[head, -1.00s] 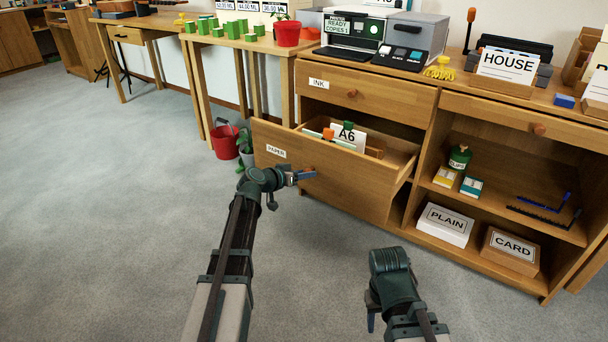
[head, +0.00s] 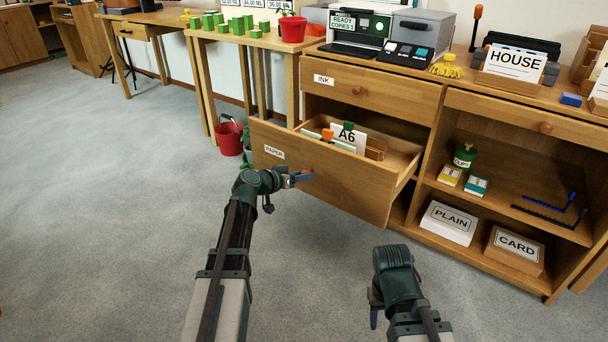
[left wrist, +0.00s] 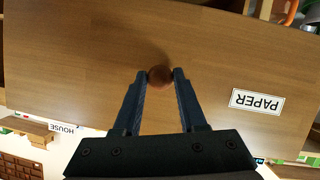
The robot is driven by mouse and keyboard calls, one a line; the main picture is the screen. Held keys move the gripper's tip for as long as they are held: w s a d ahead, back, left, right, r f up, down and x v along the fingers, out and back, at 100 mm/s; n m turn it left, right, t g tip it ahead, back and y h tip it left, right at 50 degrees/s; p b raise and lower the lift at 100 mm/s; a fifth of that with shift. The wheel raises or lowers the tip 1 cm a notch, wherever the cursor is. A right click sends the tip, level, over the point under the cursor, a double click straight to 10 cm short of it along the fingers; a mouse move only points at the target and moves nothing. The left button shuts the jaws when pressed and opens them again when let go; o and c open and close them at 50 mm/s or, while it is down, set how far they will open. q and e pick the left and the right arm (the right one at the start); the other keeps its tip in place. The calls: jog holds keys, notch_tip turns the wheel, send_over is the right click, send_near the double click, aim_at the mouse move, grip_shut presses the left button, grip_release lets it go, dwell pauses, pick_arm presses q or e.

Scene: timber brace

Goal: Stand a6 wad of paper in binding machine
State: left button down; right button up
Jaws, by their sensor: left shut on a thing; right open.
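The drawer marked PAPER (head: 330,178) stands pulled out of the wooden cabinet. Inside it stands a wad of paper with an A6 label (head: 346,138), with a green piece on top and an orange one beside it. My left gripper (head: 303,179) is shut on the drawer's round knob, which also shows between the fingers in the left wrist view (left wrist: 160,76). My right gripper (head: 375,308) is low in front of the cabinet, away from everything; its fingers are partly hidden by its wrist. I cannot clearly identify the binding machine; a black device (head: 516,57) stands behind the HOUSE card.
The shut INK drawer (head: 375,92) lies above the open one. PLAIN (head: 448,222) and CARD (head: 515,250) boxes sit on the bottom shelf. The floor at left is clear.

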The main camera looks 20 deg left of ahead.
pick_arm(q)
jog(key=shift+c, duration=2.3)
grip_release()
jog(key=p+v, duration=0.5)
jog(key=v, duration=0.8)
jog(key=shift+s+a, duration=0.2)
jog(key=shift+s, duration=0.15)
jog(key=shift+d+r, duration=0.1)
